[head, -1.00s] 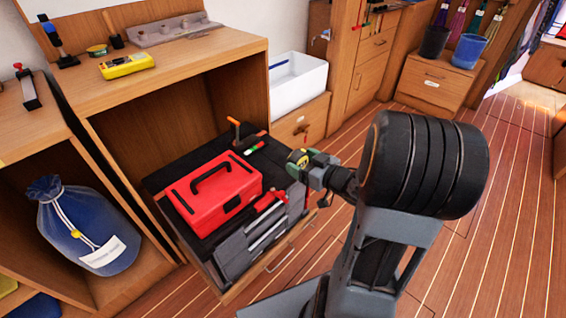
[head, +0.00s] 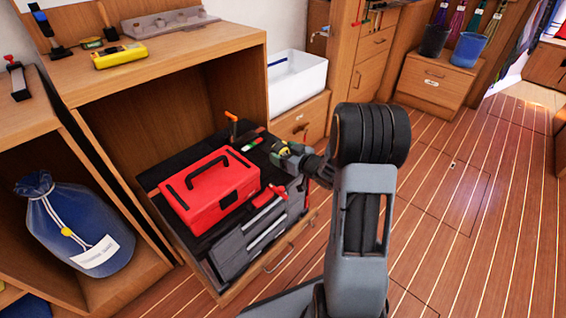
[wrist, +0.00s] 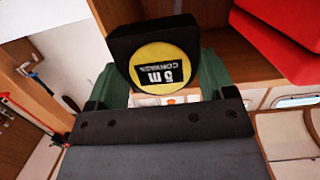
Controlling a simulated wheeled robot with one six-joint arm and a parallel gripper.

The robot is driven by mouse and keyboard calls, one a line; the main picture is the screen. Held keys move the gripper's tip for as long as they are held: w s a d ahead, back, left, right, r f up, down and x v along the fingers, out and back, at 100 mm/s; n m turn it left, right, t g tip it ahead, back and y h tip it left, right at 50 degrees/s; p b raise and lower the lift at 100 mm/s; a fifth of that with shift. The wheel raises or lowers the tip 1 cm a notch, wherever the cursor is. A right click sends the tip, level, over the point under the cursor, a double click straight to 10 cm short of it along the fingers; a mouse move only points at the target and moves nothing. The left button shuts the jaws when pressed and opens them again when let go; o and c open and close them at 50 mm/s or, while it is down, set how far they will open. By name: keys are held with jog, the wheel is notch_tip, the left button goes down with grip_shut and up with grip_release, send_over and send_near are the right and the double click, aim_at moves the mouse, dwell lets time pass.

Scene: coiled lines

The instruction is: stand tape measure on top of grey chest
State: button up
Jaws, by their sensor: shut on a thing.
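My gripper (head: 284,152) is shut on the tape measure, near the far right corner of the open drawer in the head view. The tape measure (wrist: 158,60) is black with a yellow round face marked 5 m and sits between the green fingers in the wrist view. In the head view its yellow face (head: 280,148) is small and partly covered by the fingers. The grey chest (head: 236,250) lies along the front of the drawer, with lighter bars on its face. Whether the tape measure touches anything below it cannot be told.
A red toolbox (head: 212,190) stands behind the grey chest. Red-handled tools (head: 270,194) lie on the chest's top. An orange-handled tool (head: 234,127) is at the drawer's back. A white bin (head: 297,82) stands behind. The cabinet (head: 170,75) overhangs the drawer's rear.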

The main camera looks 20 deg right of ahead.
jog(key=shift+w+f, duration=0.25)
jog(key=shift+f, duration=0.15)
jog(key=shift+w+f+b, duration=0.1)
jog(key=shift+f+b, duration=1.15)
jog(key=shift+f, duration=0.25)
jog(key=shift+f, duration=0.35)
jog(key=o, duration=1.1)
jog(key=shift+c, duration=0.2)
jog(key=shift+r, duration=0.15)
